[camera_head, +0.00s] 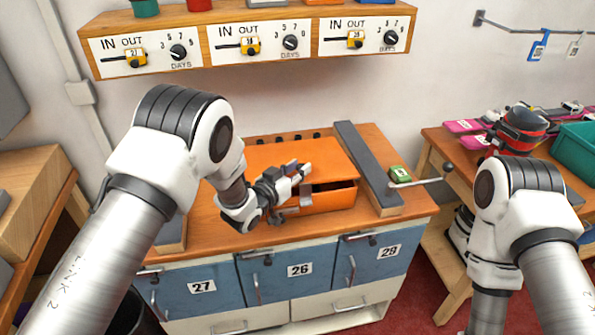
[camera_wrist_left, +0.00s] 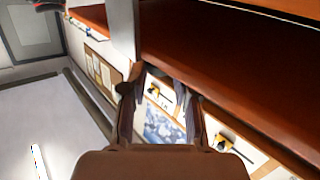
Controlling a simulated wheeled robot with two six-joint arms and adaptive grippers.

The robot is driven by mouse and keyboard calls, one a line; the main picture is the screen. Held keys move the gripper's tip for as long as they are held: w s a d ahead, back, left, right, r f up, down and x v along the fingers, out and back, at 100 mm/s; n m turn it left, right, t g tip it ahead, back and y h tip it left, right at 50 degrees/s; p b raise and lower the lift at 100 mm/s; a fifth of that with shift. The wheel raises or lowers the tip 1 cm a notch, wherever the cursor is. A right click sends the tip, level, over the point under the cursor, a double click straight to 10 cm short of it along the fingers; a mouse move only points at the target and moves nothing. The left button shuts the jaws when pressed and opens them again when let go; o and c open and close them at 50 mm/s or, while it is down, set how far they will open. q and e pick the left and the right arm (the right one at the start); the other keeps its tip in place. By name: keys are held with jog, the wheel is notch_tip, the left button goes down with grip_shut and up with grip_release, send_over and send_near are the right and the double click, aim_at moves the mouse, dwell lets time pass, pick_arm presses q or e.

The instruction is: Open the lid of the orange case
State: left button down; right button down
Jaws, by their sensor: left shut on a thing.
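The orange case (camera_head: 328,201) sits on the wooden bench top. Its orange lid (camera_head: 290,157) is slightly raised at the front, with a dark gap between lid and body toward the right. My left gripper (camera_head: 303,181) is at the case's front edge, shut on a grey tab (camera_head: 306,196) at the lid's front. The fingers partly hide the tab and the front left of the case. In the left wrist view the fingers (camera_wrist_left: 160,95) show beside a pale grey strip (camera_wrist_left: 123,30); the grip itself is unclear there. My right gripper is out of view.
A wooden shelf with dial panels (camera_head: 250,45) hangs above. Blue numbered doors (camera_head: 300,270) are below the bench top. A side table (camera_head: 450,145) stands at right.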

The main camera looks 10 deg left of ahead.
pick_arm(q)
jog(key=w+a+r+n+g+p, duration=0.1)
jog(key=w+r+n+g+p, duration=0.2)
jog(key=r+p, duration=0.6)
jog(key=shift+w+a+g+y+p, duration=0.35)
jog(key=shift+w+p, duration=0.2)
jog(key=shift+w, duration=0.45)
jog(key=c, duration=0.9)
grip_release()
jog(key=shift+o, duration=0.2)
jog(key=v, duration=1.2)
